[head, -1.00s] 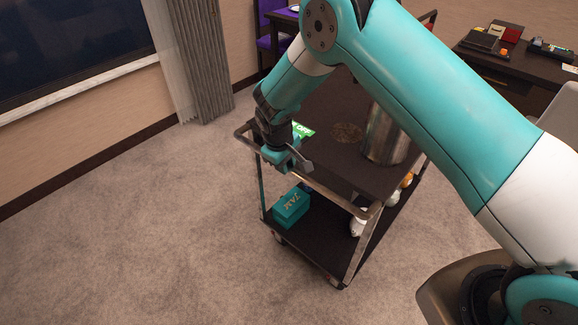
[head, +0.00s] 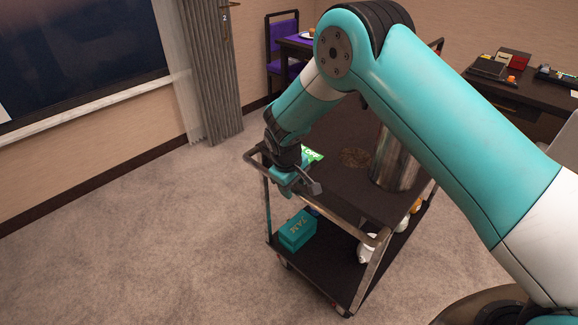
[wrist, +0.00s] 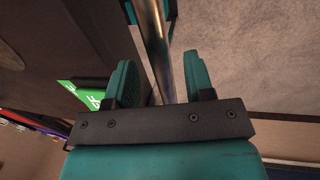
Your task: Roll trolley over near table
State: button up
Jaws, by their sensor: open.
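The trolley (head: 340,190) is a dark two-shelf cart with metal rails, standing on the carpet in the middle of the head view. My gripper (head: 298,188) is at the rail on its near end, towards the left corner. In the wrist view, the metal rail (wrist: 155,35) runs between the two teal fingers of my gripper (wrist: 160,78), which stand apart on either side of it. Whether a finger touches the rail is unclear. A dark table (head: 502,98) stands at the back right. Another table (head: 298,40), beside a purple chair, is partly hidden behind my arm.
The trolley carries a metal bucket (head: 394,165) and a green card (head: 311,154) on top, and a teal box (head: 297,231) and a white item (head: 367,248) below. Open carpet lies to the left. A curtain (head: 212,75) hangs by the window wall.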

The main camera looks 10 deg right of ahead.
notch_tip(320, 180, up, 16)
jog(key=s+a+b, duration=0.1)
jog(key=a, duration=0.1)
jog(key=shift+s+a+r, duration=0.15)
jog(key=shift+s+a, duration=0.2)
jog(key=shift+s, duration=0.05)
